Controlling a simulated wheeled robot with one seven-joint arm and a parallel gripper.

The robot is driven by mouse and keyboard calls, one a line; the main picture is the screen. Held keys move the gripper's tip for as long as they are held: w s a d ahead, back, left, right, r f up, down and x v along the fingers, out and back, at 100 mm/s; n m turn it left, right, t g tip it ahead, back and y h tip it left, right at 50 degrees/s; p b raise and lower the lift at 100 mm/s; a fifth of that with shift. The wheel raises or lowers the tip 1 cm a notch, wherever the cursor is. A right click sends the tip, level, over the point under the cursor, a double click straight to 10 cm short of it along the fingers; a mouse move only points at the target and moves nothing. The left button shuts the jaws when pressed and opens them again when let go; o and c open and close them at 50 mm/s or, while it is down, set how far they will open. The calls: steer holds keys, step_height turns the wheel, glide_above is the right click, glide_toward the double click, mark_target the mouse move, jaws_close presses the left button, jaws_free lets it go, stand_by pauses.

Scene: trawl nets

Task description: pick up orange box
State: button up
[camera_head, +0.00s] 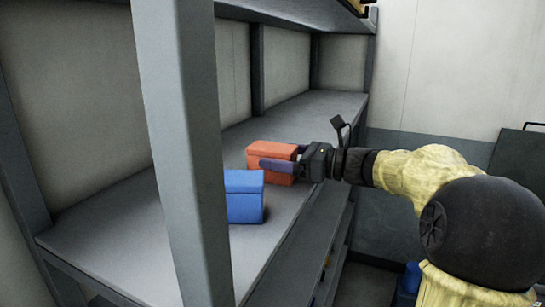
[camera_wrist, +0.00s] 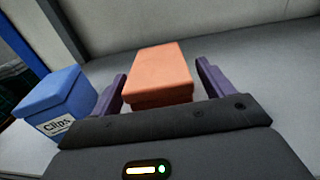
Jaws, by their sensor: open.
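The orange box (camera_head: 273,152) sits on the grey shelf, behind and a little right of the blue box in the head view. In the wrist view the orange box (camera_wrist: 158,73) lies between my two purple fingers, with a gap visible on the right side. The left finger is close to the box; I cannot tell whether it touches. My gripper (camera_head: 280,168) is open and reaches in from the right at the box's height. Part of the box's front is hidden behind a finger in the head view. The box rests on the shelf.
A blue box (camera_head: 244,196) stands close by, nearer the camera; in the wrist view this blue box (camera_wrist: 55,103) has a "Clips" label, left of my gripper. A grey shelf post (camera_head: 180,130) rises in front. The shelf (camera_head: 320,108) behind the orange box is clear.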

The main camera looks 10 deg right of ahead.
mark_target(273, 146)
steer(key=shift+x, duration=1.05)
steer(key=shift+d, duration=0.1)
steer(key=c, duration=1.2)
steer(key=shift+r, duration=0.1)
steer(key=shift+c, duration=0.2)
step_height(273, 146, up, 10)
steer(key=shift+f+b, duration=0.1)
steer(key=shift+b, duration=0.45)
